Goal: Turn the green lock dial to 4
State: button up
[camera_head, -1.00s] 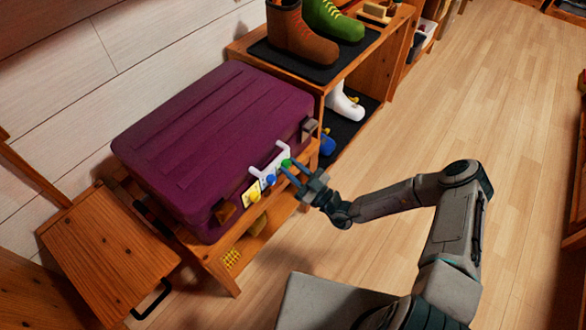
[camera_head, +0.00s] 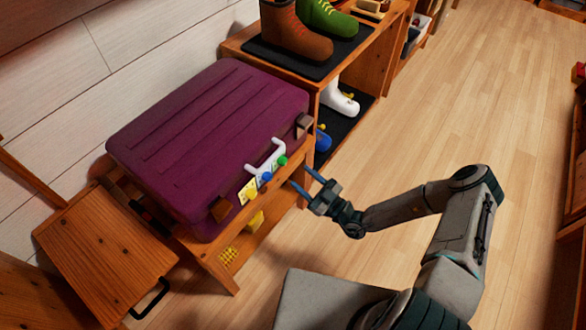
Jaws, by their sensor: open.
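A purple suitcase (camera_head: 205,140) lies on a low wooden stand. On its front side is a row of three coloured dials by a white handle (camera_head: 264,157). The green dial (camera_head: 282,161) is at the right end, the blue dial (camera_head: 266,177) in the middle and the yellow dial (camera_head: 251,195) at the left. The number set on the green dial is too small to read. My gripper (camera_head: 301,178) is open and empty, in front of the suitcase and a little to the lower right of the green dial, apart from it.
A wooden shelf (camera_head: 352,67) with boots stands behind the suitcase to the right. A wooden panel with a black handle (camera_head: 105,255) is at the lower left. The stand (camera_head: 222,268) holds yellow items below. Wooden floor (camera_head: 440,110) to the right is clear.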

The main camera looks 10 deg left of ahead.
jog(key=v, duration=0.7)
jog(key=shift+d, duration=0.15)
jog(key=s+d+r+m+g+h+p, duration=0.2)
jog(key=s+d+r+m+h+p, duration=0.2)
jog(key=r, duration=1.3)
jog(key=s+d+r+m+g+h+p, duration=0.1)
jog(key=s+d+r+m+h+p, duration=0.4)
jog(key=r+h, duration=0.5)
jog(key=s+d+r+m+g+h+p, duration=0.2)
jog(key=s+d+r+m+h+p, duration=0.3)
jog(key=r, duration=1.9)
jog(key=d+m+h+p, duration=0.1)
jog(key=d+p, duration=0.2)
jog(key=shift+d+r+m+g+h, duration=0.2)
jog(key=shift+d+m+g+h, duration=0.1)
jog(key=shift+d+m+h, duration=0.1)
